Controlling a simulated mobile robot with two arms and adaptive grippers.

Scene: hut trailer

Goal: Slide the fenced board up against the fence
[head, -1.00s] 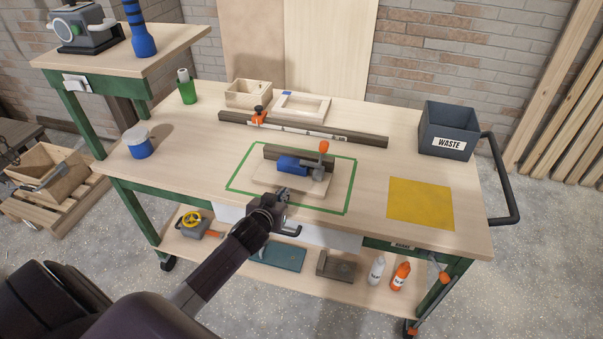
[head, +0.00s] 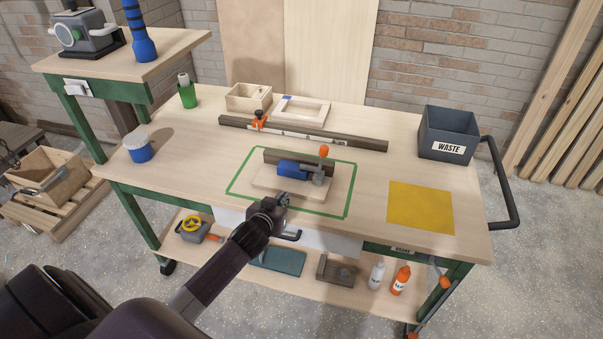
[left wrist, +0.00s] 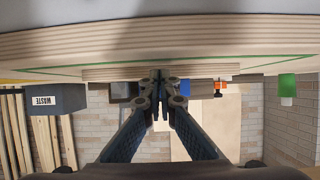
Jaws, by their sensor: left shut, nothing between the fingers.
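The pale wooden board (head: 262,187) lies flat inside the green outline on the bench. The dark brown fence (head: 272,156) runs along its back. A blue piece (head: 292,168) and a grey clamp with an orange knob (head: 324,151) sit at the fence and partly hide where board and fence meet, so I cannot tell if a gap is there. My left gripper (head: 284,199) is shut and empty at the board's front edge. In the left wrist view its fingertips (left wrist: 160,80) overlap the board's edge (left wrist: 115,72); contact is unclear. My right gripper is out of view.
A long dark bar (head: 365,142) with an orange clamp lies behind. A yellow mat (head: 420,204) and a waste bin (head: 447,130) are at right. A blue-and-white jar (head: 137,147) and a green bottle (head: 187,92) stand at left.

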